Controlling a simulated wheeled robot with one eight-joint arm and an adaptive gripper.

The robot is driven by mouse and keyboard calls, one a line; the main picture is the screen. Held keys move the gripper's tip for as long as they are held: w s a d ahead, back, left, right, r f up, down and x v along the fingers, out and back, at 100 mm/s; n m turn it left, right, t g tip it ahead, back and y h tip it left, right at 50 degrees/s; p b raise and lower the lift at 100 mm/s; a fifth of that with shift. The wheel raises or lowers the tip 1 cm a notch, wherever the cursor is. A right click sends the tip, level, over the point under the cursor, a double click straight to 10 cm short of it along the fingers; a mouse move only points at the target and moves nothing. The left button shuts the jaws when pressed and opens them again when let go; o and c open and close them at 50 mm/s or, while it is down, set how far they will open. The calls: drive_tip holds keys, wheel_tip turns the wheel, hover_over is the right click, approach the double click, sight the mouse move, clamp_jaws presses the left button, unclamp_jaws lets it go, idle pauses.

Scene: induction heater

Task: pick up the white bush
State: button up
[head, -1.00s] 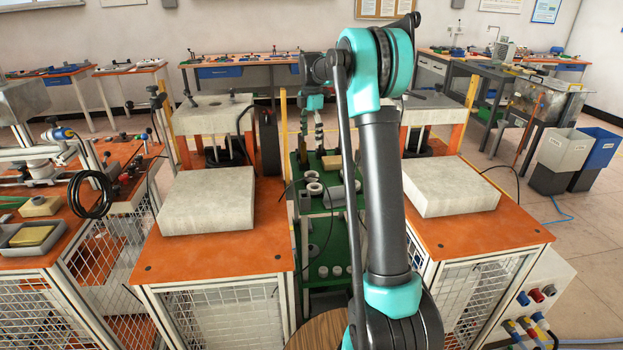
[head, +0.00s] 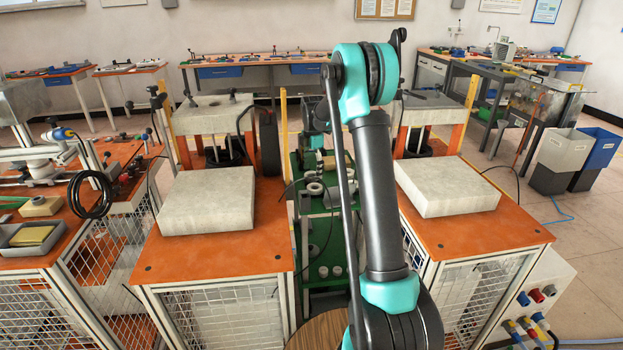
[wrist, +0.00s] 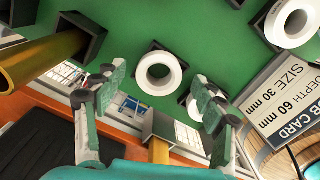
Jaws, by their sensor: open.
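Several white ring-shaped bushes lie on a green surface (wrist: 215,30) in the wrist view. One white bush (wrist: 158,91) is near the middle, just beyond the space between my fingertips. Another (wrist: 277,32) is at the upper right, and a third (wrist: 192,108) is partly hidden by my right finger. My gripper (wrist: 158,98) is open and empty, with one finger on each side of the middle bush. I cannot tell the exact gap to it. In the head view small white bushes (head: 315,188) show on the green stand, where my arm hides much of the area.
A job card (wrist: 278,100) lies right of the fingers in the wrist view. A brass cylinder (wrist: 40,62) in a dark holder is at left, and another (wrist: 159,151) is below. Orange tables with grey blocks (head: 208,200) (head: 447,186) flank the green stand (head: 310,235).

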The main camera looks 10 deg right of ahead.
drive_tip(key=shift+f, duration=0.65)
drive_tip(key=shift+c, duration=0.6)
drive_tip(key=c, duration=1.3)
drive_tip(key=shift+r, duration=0.15)
wheel_tip(320, 180, up, 27)
drive_tip(key=shift+r, duration=0.15)
